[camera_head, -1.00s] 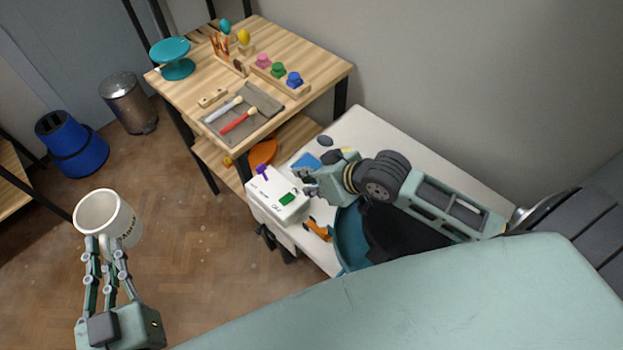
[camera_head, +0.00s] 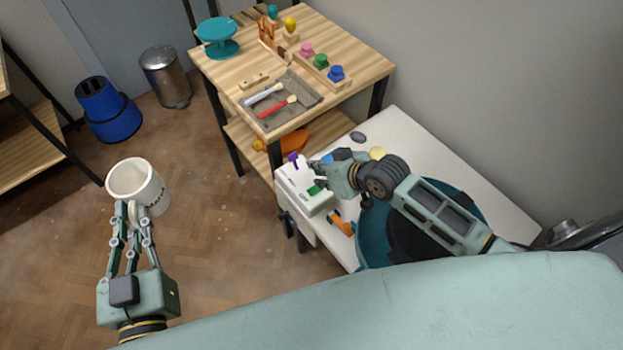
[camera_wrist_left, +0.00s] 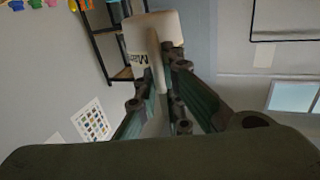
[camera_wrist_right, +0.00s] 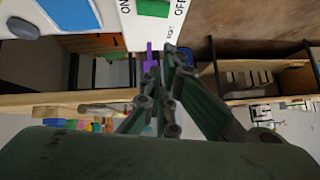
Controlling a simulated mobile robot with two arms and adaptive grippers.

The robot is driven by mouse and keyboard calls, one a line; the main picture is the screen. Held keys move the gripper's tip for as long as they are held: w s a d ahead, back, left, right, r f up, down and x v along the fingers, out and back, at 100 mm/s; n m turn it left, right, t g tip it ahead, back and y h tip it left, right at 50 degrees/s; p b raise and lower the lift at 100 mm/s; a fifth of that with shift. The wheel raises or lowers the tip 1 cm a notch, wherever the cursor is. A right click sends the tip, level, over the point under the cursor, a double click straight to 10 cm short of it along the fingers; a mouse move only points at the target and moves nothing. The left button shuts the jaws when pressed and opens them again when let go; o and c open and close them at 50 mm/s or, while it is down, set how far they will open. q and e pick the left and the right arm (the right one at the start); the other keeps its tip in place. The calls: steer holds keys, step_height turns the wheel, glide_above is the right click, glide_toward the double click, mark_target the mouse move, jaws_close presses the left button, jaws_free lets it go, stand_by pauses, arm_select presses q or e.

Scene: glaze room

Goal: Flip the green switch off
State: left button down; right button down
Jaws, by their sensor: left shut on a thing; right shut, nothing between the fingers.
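The green switch (camera_head: 314,190) sits on a white box (camera_head: 305,203) at the corner of the white table. In the right wrist view the green switch (camera_wrist_right: 153,8) is cut by the top edge, between printed ON at left and OFF at right. My right gripper (camera_head: 318,170) is shut and empty, its fingertips just above the box beside the switch. Contact cannot be told. The right fingers also show in the right wrist view (camera_wrist_right: 162,62). My left gripper (camera_head: 131,212) is shut on the handle of a white mug (camera_head: 140,184), held up over the floor.
A purple piece (camera_head: 293,158) stands at the box's far end. An orange object (camera_head: 342,224) and a teal basin (camera_head: 374,247) lie close to the box. A wooden table (camera_head: 352,62) with tools and coloured pieces stands behind. Open floor lies at left.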

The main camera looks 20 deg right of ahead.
arm_select(q)
steer(key=shift+w+r+p, duration=0.1)
steer(key=shift+r+p, duration=0.25)
steer(key=shift+r, duration=0.15)
arm_select(e)
glide_above(311, 190)
step_height(311, 190, down, 4)
steer(key=shift+d+f, duration=0.15)
steer(key=shift+f, duration=0.05)
arm_select(q)
steer(key=shift+r, duration=0.1)
arm_select(e)
steer(key=shift+s+f, duration=0.1)
steer(key=shift+f, duration=0.7)
